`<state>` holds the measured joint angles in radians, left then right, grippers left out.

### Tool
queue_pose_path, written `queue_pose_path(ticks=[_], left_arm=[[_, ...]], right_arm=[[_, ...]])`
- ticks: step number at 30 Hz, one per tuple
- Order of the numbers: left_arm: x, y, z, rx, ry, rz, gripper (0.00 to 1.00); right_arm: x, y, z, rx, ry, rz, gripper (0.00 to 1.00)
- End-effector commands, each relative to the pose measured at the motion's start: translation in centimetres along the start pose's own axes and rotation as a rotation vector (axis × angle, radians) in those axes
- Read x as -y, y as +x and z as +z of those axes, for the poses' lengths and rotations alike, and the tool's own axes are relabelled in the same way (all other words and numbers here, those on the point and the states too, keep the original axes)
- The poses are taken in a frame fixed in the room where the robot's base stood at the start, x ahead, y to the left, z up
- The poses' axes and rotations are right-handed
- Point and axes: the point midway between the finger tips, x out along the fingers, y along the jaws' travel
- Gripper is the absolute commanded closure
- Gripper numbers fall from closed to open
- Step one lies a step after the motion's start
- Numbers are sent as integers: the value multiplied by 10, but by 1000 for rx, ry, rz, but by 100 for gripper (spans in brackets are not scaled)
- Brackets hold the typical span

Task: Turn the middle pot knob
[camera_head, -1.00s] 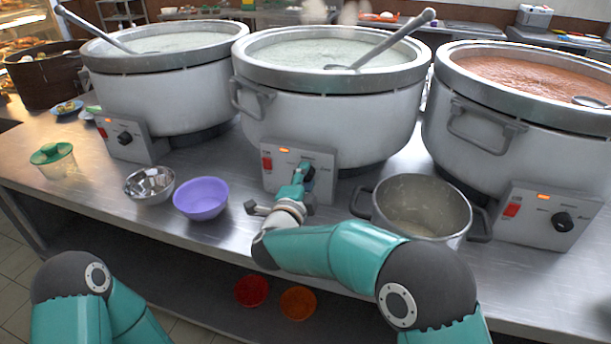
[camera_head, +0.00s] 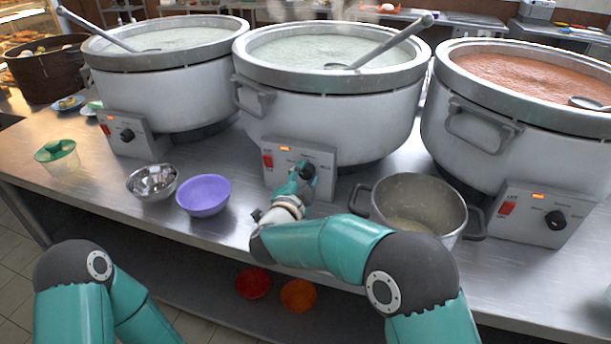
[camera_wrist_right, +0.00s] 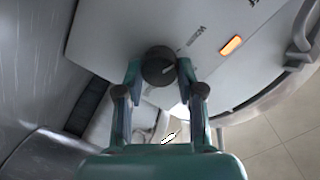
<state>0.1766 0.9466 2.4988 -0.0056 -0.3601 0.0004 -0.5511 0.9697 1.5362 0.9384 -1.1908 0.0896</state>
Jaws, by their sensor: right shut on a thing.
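The middle pot (camera_head: 330,105) is a large white stockpot of pale congee with a ladle leaning in it. Its control box (camera_head: 322,182) has a red switch, a lit orange lamp and a black knob (camera_head: 307,170). My right gripper (camera_head: 303,174) is at this knob. In the right wrist view the knob (camera_wrist_right: 158,67) sits between the two teal fingers of my right gripper (camera_wrist_right: 160,72), which are closed on its sides. My left arm shows at the lower left, but its gripper is out of view.
A left pot (camera_head: 170,85) and a right pot (camera_head: 525,130) of reddish food flank the middle one. A small steel pot (camera_head: 418,200) stands right of my right gripper. A purple bowl (camera_head: 203,196) and a steel bowl (camera_head: 152,182) stand left.

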Motion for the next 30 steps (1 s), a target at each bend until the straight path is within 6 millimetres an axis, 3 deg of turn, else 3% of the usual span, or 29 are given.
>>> queue_pose_path(ticks=[4,5,9,20,30], left_arm=[[0,1,0,0,0,0,60],[0,1,0,0,0,0,60],[0,0,0,0,0,0,60],[0,0,0,0,0,0,60],[0,0,0,0,0,0,60]], right_arm=[[-6,-2,7,15,-9,11,97],[-6,-2,7,15,-9,11,59],[-5,-1,6,12,-7,8,37],[-2,-3,2,5,-2,3,37],[-2,-50,4,9,-5,3,37]])
